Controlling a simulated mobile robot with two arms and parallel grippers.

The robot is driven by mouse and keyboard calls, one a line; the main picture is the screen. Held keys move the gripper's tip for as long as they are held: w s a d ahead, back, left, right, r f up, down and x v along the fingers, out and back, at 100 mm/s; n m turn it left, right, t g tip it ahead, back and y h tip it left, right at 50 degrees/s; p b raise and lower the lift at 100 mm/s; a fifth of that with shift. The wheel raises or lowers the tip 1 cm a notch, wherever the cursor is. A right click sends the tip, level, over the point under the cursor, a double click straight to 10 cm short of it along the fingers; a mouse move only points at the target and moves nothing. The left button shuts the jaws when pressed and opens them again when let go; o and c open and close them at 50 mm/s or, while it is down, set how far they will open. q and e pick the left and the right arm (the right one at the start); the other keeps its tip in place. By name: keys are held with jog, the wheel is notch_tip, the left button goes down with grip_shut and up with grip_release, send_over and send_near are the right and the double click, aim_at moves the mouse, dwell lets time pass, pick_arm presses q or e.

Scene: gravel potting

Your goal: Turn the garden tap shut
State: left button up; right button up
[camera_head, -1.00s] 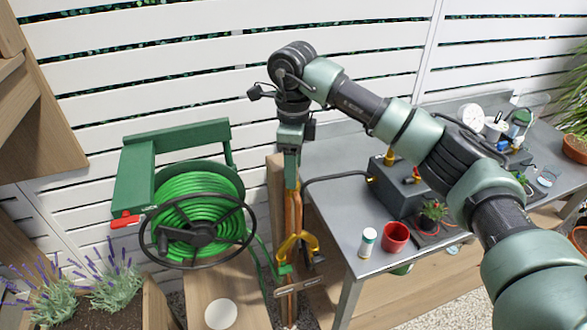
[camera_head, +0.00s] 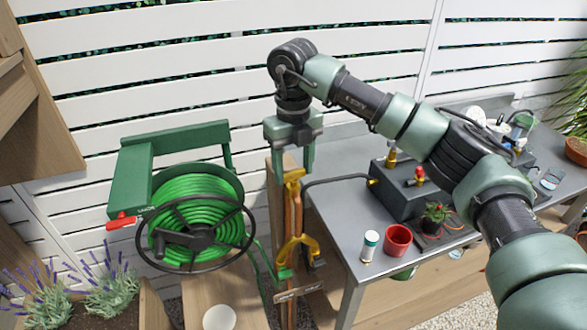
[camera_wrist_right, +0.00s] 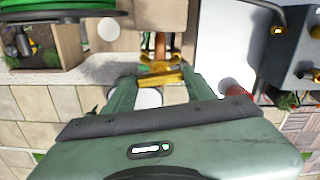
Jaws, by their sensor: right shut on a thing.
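The garden tap's yellow crossbar handle (camera_head: 294,175) sits at the top of a copper pipe by a wooden post. My right gripper (camera_head: 294,172) points down over it, with one green finger on each side, shut on the handle. In the right wrist view the yellow handle (camera_wrist_right: 160,79) lies between the two fingertips (camera_wrist_right: 160,88). Lower on the pipe is the yellow brass body (camera_head: 297,246) of the tap, with a green hose fitting below it. Whether water flows cannot be told. My left gripper is not in view.
A green hose reel (camera_head: 195,205) stands left of the post. The grey table (camera_head: 335,215) on the right holds a white bottle (camera_head: 369,246), a red pot (camera_head: 397,240) and a dark grey box (camera_head: 395,190) with valves. A white slatted fence stands behind.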

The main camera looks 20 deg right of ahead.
aim_at(293, 172)
jog(key=shift+r+m, duration=0.1)
jog(key=shift+m, duration=0.9)
jog(key=shift+w, duration=0.1)
jog(key=o, duration=1.4)
notch_tip(293, 172, up, 8)
jog(key=shift+f+b, duration=0.1)
jog(key=shift+b, duration=0.65)
jog(key=shift+f, duration=0.1)
